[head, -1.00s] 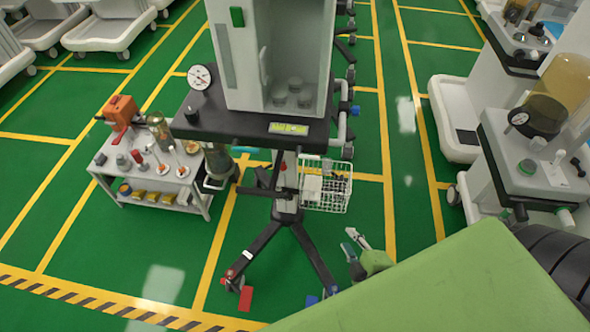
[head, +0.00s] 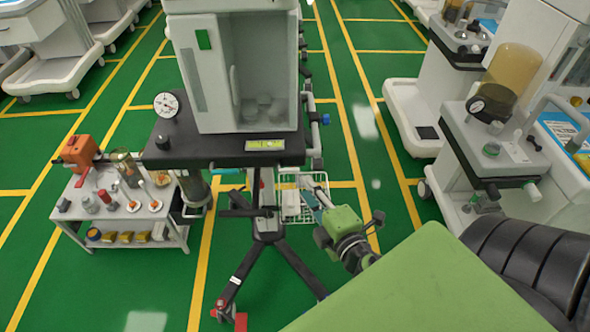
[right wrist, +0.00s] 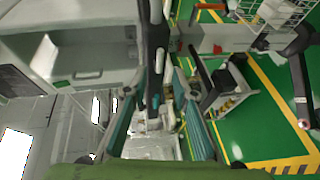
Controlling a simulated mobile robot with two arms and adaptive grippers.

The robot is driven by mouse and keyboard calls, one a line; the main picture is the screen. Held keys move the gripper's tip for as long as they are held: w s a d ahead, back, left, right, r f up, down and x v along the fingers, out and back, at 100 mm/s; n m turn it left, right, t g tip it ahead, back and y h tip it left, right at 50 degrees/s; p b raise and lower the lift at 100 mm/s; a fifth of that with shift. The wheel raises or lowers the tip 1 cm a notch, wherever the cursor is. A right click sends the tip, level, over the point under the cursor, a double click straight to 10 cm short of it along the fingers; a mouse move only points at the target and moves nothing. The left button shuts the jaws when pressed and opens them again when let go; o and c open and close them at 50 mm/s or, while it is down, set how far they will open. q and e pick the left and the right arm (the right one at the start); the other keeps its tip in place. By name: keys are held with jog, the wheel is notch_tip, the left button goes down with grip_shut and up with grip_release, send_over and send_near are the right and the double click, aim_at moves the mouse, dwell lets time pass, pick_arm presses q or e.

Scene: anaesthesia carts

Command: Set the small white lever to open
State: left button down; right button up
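I cannot single out the lever for certain. A small white upright piece (head: 517,150) on the top of the right-hand cart (head: 465,135) may be it, but its setting is too small to read. My right gripper (head: 313,190) is well left of that piece, in front of the wire basket and below the dark shelf of the middle machine. In the right wrist view its two teal fingers (right wrist: 157,120) are spread apart, with no held object clear between them. My left gripper is not in view.
The middle machine's dark shelf (head: 215,150) carries a gauge (head: 166,105); a wire basket (head: 291,210) hangs below. A low table (head: 75,205) with several small items stands left. Green floor (head: 120,265) is clear at the lower left.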

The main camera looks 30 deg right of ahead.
jog(key=p+x, duration=0.1)
jog(key=x, duration=0.7)
jog(key=shift+f, duration=0.1)
grip_shut()
